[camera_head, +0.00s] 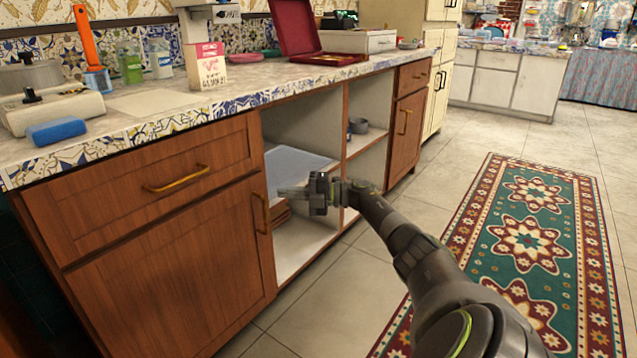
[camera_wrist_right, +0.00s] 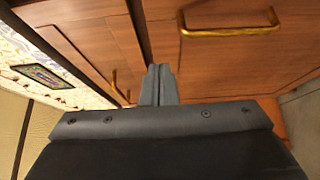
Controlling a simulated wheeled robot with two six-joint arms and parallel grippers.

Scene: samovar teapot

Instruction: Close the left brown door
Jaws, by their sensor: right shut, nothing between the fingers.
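The left brown door (camera_head: 150,290) is the wooden panel at the lower left of the head view, with a gold handle (camera_head: 262,212) near its right edge. It sits below a brown drawer (camera_head: 150,185); I cannot tell whether it stands slightly ajar. The door (camera_wrist_right: 225,70) and its handle (camera_wrist_right: 230,30) also show in the right wrist view. My right gripper (camera_head: 280,192) is shut and empty, just right of the door's handle, in front of the open compartment. Its closed fingers show in the wrist view (camera_wrist_right: 160,72). My left gripper is not in view.
An open compartment (camera_head: 300,125) with shelves lies right of the door. A brown door (camera_head: 405,135) stands further right. The countertop (camera_head: 150,105) above holds a blue sponge (camera_head: 56,132) and a red case (camera_head: 300,30). Tiled floor (camera_head: 330,290) and a patterned rug (camera_head: 530,240) lie in front.

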